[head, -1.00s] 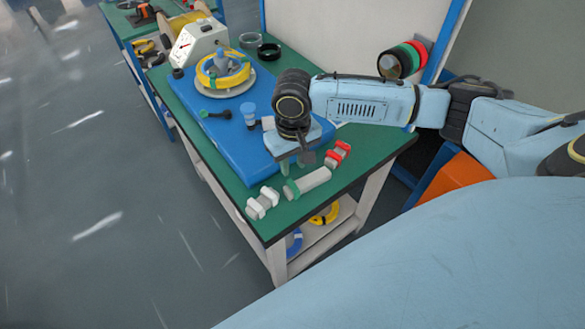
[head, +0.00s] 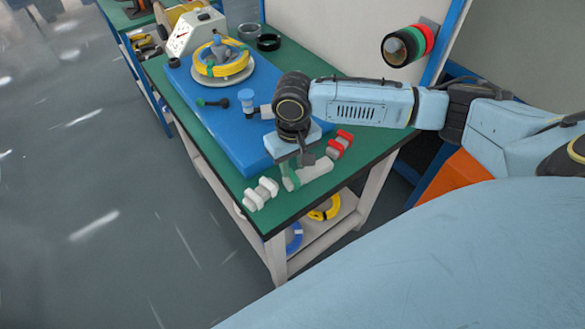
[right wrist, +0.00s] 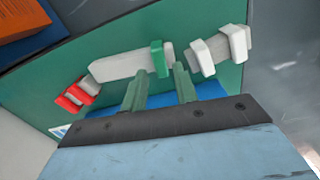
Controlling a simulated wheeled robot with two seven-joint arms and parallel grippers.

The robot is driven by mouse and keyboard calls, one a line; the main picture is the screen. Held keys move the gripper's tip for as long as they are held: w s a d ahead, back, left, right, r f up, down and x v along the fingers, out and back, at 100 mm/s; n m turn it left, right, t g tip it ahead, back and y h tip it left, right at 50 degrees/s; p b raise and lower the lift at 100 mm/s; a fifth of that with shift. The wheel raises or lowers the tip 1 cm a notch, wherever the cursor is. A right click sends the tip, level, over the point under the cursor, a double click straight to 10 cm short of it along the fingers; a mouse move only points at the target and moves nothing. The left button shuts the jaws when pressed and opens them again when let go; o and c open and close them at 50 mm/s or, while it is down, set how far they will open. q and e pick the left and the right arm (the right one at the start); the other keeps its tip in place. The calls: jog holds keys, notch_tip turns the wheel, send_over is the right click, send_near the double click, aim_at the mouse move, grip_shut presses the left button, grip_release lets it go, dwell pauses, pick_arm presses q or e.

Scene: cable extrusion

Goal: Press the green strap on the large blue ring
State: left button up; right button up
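The green strap is a small green band around one end of a light grey bar; in the right wrist view it shows as a green band (right wrist: 160,58) just beyond my fingertips. The grey bar (head: 310,176) lies near the table's front edge. My right gripper (head: 289,170) is above the strap end of the bar and hides part of it. In the right wrist view my right gripper (right wrist: 158,74) is open, with nothing between its fingers. A blue ring (head: 294,238) lies on the lower shelf, partly hidden by the table. My left gripper is not in view.
A white-ended piece (head: 261,194) and a red-ended piece (head: 340,144) flank the bar. A blue board (head: 205,115) bears a yellow coil (head: 222,70) on a turntable. A yellow ring (head: 324,208) is on the shelf. Black, green and red rolls (head: 408,45) hang on the wall.

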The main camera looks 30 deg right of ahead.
jog(key=shift+f, duration=0.4)
jog(key=shift+f, duration=1.05)
jog(key=shift+r+p, duration=0.2)
jog(key=shift+p, duration=0.55)
jog(key=shift+c, duration=0.4)
jog(key=c, duration=0.5)
